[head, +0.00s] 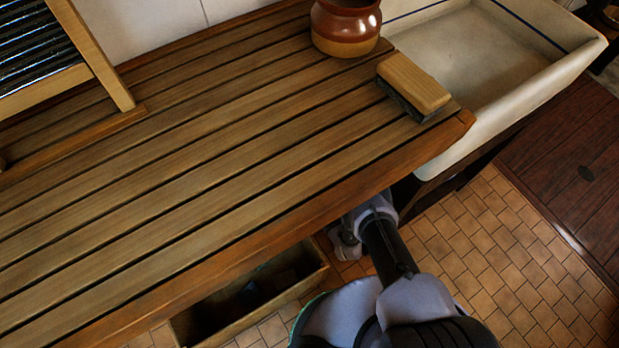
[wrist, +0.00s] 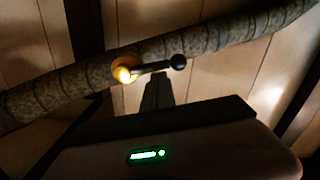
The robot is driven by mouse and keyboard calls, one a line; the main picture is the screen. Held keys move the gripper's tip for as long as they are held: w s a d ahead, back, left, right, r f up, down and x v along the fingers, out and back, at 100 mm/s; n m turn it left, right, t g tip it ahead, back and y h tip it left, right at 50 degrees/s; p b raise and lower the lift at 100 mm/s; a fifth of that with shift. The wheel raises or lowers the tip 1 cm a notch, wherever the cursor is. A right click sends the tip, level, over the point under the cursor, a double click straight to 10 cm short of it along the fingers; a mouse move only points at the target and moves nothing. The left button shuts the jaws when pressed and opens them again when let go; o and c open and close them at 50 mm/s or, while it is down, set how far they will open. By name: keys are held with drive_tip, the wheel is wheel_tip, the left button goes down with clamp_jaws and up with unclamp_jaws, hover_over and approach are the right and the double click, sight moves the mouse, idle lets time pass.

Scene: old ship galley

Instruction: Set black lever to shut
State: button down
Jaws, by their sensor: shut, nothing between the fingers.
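In the wrist view a black lever (wrist: 155,67) with a round black knob at its right end reaches out from a brass-coloured valve body (wrist: 125,68). It lies across the front of a wrapped pipe, roughly along the pipe's run and slightly less tilted. My gripper (wrist: 158,80) shows as a dark narrow pair of fingers, shut and empty, just below the middle of the lever in the picture. I cannot tell whether the fingertips touch it. In the head view my arm reaches under the counter, and the lever and fingers are hidden there.
The wrapped pipe (wrist: 80,82) runs diagonally before pale boards. The slatted wooden counter (head: 200,190) overhangs my arm. A wooden box (head: 300,286) stands on the tiled floor below. A brush (head: 413,84), a brown jar (head: 346,25) and a white sink (head: 480,60) are above.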

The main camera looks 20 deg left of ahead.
wheel_tip(320, 180, down, 2)
drive_tip(key=n+b, duration=0.2)
drive_tip(key=shift+d+f+n, duration=0.1)
drive_tip(key=shift+f+n, duration=0.15)
drive_tip(key=shift+n, duration=0.15)
drive_tip(key=shift+w+f, duration=0.15)
idle(0.5)
